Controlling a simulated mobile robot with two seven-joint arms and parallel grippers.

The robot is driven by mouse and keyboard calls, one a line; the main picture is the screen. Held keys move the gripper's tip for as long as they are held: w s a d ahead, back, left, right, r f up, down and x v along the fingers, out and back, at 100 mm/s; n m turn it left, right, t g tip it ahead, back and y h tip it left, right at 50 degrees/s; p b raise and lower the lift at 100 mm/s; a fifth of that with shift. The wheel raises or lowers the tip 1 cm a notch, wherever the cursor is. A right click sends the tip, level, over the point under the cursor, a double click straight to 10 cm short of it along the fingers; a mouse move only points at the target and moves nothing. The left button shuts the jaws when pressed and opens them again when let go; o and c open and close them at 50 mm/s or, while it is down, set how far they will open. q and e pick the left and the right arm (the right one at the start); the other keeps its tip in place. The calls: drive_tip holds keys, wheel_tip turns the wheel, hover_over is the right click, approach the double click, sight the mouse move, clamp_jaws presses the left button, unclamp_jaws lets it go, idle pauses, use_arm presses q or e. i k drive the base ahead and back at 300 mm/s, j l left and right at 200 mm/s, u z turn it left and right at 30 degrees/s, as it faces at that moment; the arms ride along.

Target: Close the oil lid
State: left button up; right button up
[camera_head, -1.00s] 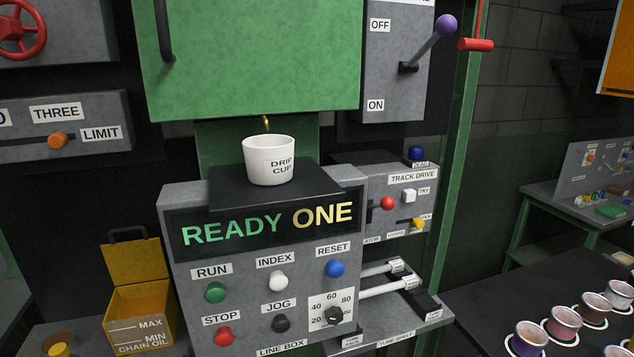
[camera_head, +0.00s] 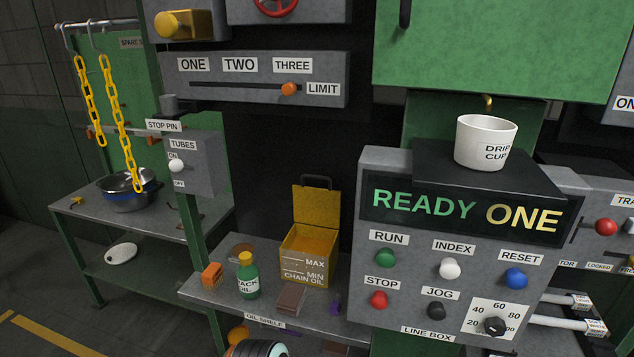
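The yellow chain oil box (camera_head: 312,274) stands on the oil shelf, marked MAX and MIN on its front. Its yellow lid (camera_head: 316,207) is open and stands up at the back of the box, with a dark handle on its top edge. The inside of the box shows from above. Neither of my grippers can be made out in the head view.
A green bottle (camera_head: 248,277), an orange block (camera_head: 212,274) and a brown block (camera_head: 290,299) are near the box on the oil shelf (camera_head: 215,297). The line box (camera_head: 400,318) stands close on the right. A dark rounded thing (camera_head: 262,349) shows below the shelf.

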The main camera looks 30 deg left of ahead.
sight(312, 205)
drive_tip(key=k+j, duration=0.1)
drive_tip(key=j, duration=0.25)
drive_tip(key=k+j, duration=0.1)
drive_tip(key=j, duration=0.25)
drive_tip(key=k+j, duration=0.1)
drive_tip(key=j, duration=0.65)
drive_tip(key=k+u, duration=0.05)
